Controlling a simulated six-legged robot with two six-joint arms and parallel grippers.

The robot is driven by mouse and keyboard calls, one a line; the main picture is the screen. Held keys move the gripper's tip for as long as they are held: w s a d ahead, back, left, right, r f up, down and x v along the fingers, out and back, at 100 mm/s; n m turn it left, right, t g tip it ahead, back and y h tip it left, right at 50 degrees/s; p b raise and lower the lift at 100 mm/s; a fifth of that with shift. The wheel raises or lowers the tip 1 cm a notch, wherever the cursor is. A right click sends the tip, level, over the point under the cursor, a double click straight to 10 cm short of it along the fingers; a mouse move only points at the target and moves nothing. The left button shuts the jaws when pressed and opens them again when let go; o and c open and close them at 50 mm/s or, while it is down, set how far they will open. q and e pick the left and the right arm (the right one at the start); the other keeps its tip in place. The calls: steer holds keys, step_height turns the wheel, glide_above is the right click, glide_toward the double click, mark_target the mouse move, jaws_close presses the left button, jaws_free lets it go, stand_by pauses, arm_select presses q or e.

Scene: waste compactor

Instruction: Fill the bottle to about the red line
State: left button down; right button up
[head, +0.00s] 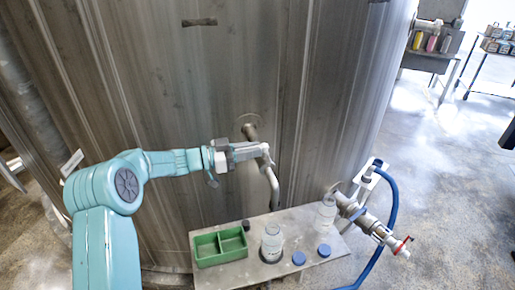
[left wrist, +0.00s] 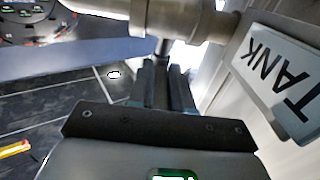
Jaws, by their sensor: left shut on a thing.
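A clear bottle with a white label (head: 272,245) stands upright and uncapped on the metal shelf, below the tap spout (head: 274,188) of the big steel tank. The red line and the liquid level are too small to make out. My left gripper (head: 262,152) is shut at the tap on the tank wall. In the left wrist view the fingers (left wrist: 166,72) close on the thin tap handle (left wrist: 163,47) under the pipe (left wrist: 185,18). The fingers hide most of the handle. My right gripper is not in view.
A valve with a red handle (head: 402,246) and a blue hose (head: 391,200) are at right. A TANK sign (left wrist: 280,75) is beside the gripper.

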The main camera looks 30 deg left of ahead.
arm_select(q)
steer(key=shift+d+f, duration=0.15)
stand_by(0.3)
steer(key=c, duration=1)
jaws_free()
steer(key=shift+c, duration=0.2)
steer(key=b+v, duration=0.3)
steer(key=v, duration=1.3)
steer(key=shift+a+b, duration=0.3)
steer(key=shift+b, duration=0.05)
